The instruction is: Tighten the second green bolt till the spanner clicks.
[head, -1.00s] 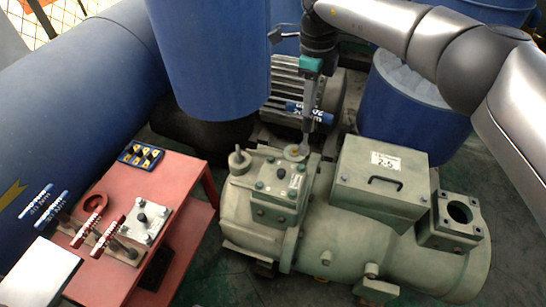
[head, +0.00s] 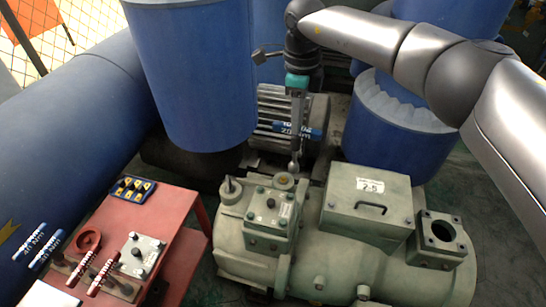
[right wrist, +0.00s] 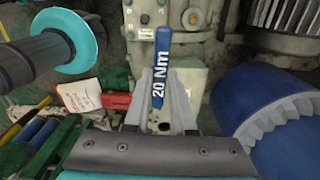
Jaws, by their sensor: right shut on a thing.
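My right gripper (head: 295,165) hangs down behind the pale green compressor (head: 340,250), near the far edge of its left bolted block (head: 270,215). It is shut on the spanner with a blue handle (head: 312,133). In the right wrist view the spanner (right wrist: 161,70), marked 20 Nm, lies between my pale fingers. The spanner's working end cannot be made out. Small bolts (head: 271,203) show on the compressor's block. I cannot tell which is the second green bolt. My left gripper is not in view.
A red table (head: 185,223) at the left holds several blue and red-handled tools, a metal plate (head: 140,256) and a blue tray (head: 132,190). Blue drums (head: 190,70) and (head: 400,120) stand close on both sides of my right gripper. A ribbed motor (head: 318,112) lies behind.

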